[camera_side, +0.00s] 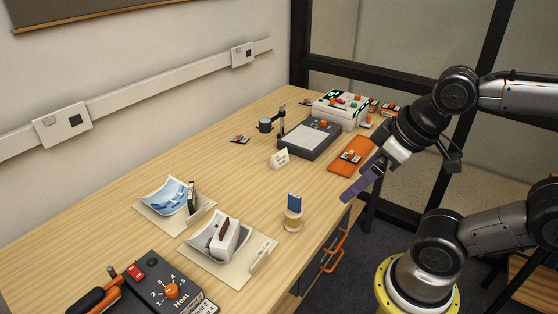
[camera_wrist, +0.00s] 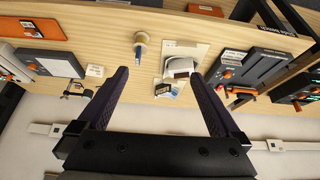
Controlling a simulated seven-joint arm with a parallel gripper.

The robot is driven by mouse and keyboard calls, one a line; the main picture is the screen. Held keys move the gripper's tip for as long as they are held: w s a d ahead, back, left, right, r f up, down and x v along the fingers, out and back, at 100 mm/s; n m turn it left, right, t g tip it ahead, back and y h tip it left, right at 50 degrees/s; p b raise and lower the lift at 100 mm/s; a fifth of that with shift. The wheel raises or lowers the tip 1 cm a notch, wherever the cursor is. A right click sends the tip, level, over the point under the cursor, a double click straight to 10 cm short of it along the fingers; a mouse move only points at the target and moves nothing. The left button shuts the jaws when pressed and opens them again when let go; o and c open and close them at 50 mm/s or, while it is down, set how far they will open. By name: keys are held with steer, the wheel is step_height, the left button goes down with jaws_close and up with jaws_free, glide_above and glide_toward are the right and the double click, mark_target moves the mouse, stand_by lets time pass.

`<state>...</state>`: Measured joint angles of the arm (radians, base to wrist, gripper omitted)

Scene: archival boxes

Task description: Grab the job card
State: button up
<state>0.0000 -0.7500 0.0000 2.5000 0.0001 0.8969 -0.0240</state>
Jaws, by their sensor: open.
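A small blue card (camera_side: 294,203) stands upright in a round wooden holder (camera_side: 293,222) near the table's front edge. The holder also shows in the wrist view (camera_wrist: 141,38), between my fingers' lines and beyond their tips. A white folded card (camera_side: 280,159) stands behind it, left of the grey device; it shows in the wrist view too (camera_wrist: 95,70). No lettering is readable, so I cannot tell for certain which is the job card. My gripper (camera_side: 364,178) has purple fingers, open and empty, near the front edge, right of the blue card. The fingers spread wide in the wrist view (camera_wrist: 158,76).
A grey device (camera_side: 311,138) with a white panel and an orange mat (camera_side: 353,156) lie at the far end. Two curved trays (camera_side: 168,198) (camera_side: 222,240) sit on pale sheets. A dial box (camera_side: 165,288) is at the near left. Bare tabletop lies between.

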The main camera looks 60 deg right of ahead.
steer(key=w+r+n+t, duration=0.2)
steer(key=w+r, duration=0.5)
steer(key=w, duration=0.3)
steer(key=m+g, duration=0.3)
steer(key=m, duration=0.1)
glide_above(280, 153)
steer(key=s+a, duration=0.1)
steer(key=s, duration=0.5)
step_height(280, 153, down, 21)
steer(key=shift+h, duration=0.3)
steer(key=x, duration=0.6)
steer(key=shift+w+f, duration=0.15)
steer(key=shift+w, duration=0.2)
steer(key=shift+w+x, duration=0.2)
steer(key=shift+x, duration=1.4)
steer(key=shift+w+x, duration=0.15)
steer(key=shift+x, duration=1.45)
steer(key=shift+d, duration=0.2)
